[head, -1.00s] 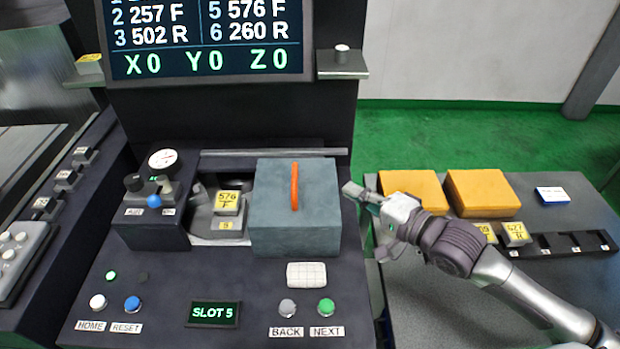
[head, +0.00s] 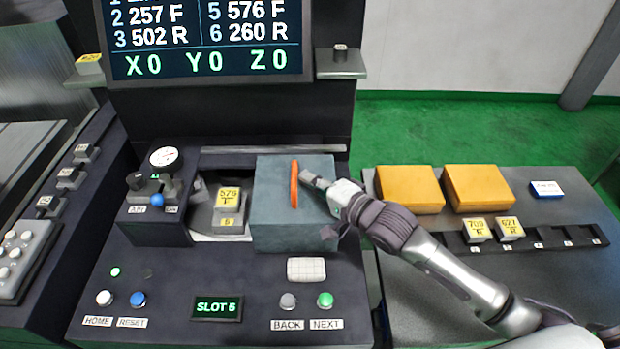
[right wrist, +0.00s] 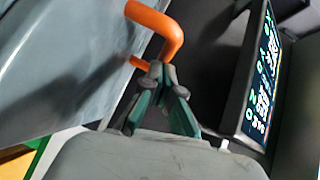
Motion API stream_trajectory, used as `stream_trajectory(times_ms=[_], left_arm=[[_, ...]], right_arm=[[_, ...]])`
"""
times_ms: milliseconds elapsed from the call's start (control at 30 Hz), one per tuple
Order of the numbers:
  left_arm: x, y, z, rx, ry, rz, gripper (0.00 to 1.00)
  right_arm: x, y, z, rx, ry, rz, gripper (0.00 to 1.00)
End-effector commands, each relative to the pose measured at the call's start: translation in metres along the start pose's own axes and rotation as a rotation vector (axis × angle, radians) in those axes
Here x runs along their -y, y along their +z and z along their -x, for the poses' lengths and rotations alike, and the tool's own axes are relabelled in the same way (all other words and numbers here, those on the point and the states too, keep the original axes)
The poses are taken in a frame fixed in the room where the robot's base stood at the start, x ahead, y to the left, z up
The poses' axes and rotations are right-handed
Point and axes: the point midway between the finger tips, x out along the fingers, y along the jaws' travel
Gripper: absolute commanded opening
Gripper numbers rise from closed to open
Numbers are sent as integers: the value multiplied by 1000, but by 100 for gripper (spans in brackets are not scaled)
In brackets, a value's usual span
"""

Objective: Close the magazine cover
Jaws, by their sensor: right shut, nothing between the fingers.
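The magazine cover (head: 275,215) is a blue-grey block with an orange bar handle (head: 294,184) on top. It sits at the right of the magazine opening. Left of it the opening (head: 205,238) shows an electrode holder (head: 228,200) with a yellow tag reading 576 F. My right gripper (head: 307,177) is just right of the handle, over the cover's top, with its fingers shut and empty. In the right wrist view the shut fingertips (right wrist: 157,72) are close to the orange handle (right wrist: 160,30); whether they touch it I cannot tell. My left gripper is not in view.
The control block (head: 157,215) with a gauge stands left of the opening. Buttons and a SLOT 5 display (head: 217,307) lie in front. A side table (head: 440,290) at right holds two orange blocks (head: 410,190) and a slotted rack (head: 555,240) with two tagged holders.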

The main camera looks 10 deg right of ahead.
Motion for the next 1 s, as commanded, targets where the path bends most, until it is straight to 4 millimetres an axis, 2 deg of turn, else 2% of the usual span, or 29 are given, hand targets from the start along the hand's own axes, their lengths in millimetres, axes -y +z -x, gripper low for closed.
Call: stream_trajectory(times_ms=[133,267,700,1000], left_arm=[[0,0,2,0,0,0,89],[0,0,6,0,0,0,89],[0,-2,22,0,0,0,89],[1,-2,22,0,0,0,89]], right_arm=[[2,3,-3,0,-1,-2,0],[7,15,-14,1,-3,-6,0],[28,90,-88,2,-3,-9,0],[34,118,-118,0,-1,-3,0]])
